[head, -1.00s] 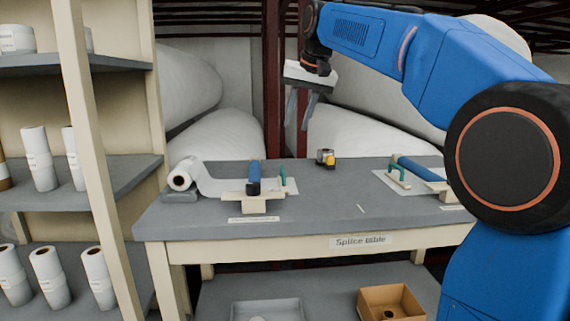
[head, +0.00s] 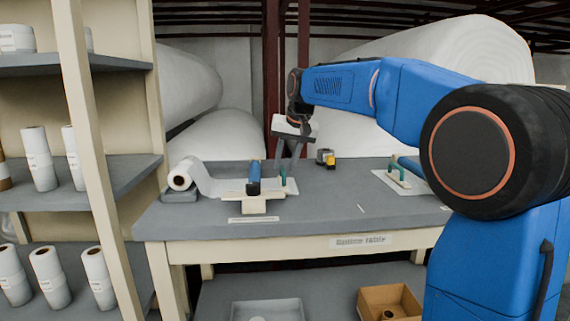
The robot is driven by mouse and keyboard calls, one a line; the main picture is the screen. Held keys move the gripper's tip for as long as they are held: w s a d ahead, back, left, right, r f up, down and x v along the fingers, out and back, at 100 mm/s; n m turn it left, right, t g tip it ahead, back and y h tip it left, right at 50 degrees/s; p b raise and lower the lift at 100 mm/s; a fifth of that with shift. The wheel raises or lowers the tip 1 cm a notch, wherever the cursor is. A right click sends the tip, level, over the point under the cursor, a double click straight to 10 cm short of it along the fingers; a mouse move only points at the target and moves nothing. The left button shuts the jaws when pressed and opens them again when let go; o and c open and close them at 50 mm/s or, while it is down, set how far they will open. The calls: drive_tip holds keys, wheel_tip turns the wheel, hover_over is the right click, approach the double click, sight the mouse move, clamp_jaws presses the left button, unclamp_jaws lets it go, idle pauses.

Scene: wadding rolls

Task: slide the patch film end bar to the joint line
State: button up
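A white film roll (head: 181,179) lies in a grey holder at the left of the table. Contact cannot be told. The joint line is not clearly identifiable; a short pale mark (head: 361,208) lies on the bare tabletop.
A yellow and dark tape measure (head: 326,158) sits behind, right of my gripper. A second green handle (head: 397,178) stands on a pale sheet (head: 418,186) at the right, partly behind my arm. The grey table (head: 320,215) is clear at centre front. A shelf (head: 80,175) borders its left.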

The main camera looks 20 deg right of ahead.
drive_tip(key=shift+w+f, duration=0.15)
drive_tip(key=shift+f, duration=0.15)
drive_tip(key=shift+c, duration=0.6)
clamp_jaws()
drive_tip(key=s+d, duration=0.1)
drive_tip(key=d, duration=0.9)
drive_tip(key=s+d, duration=0.1)
drive_tip(key=d, duration=0.4)
drive_tip(key=shift+s, duration=0.3)
drive_tip(key=shift+o, duration=0.6)
unclamp_jaws()
drive_tip(key=shift+d, duration=0.15)
drive_tip(key=shift+r, duration=0.1)
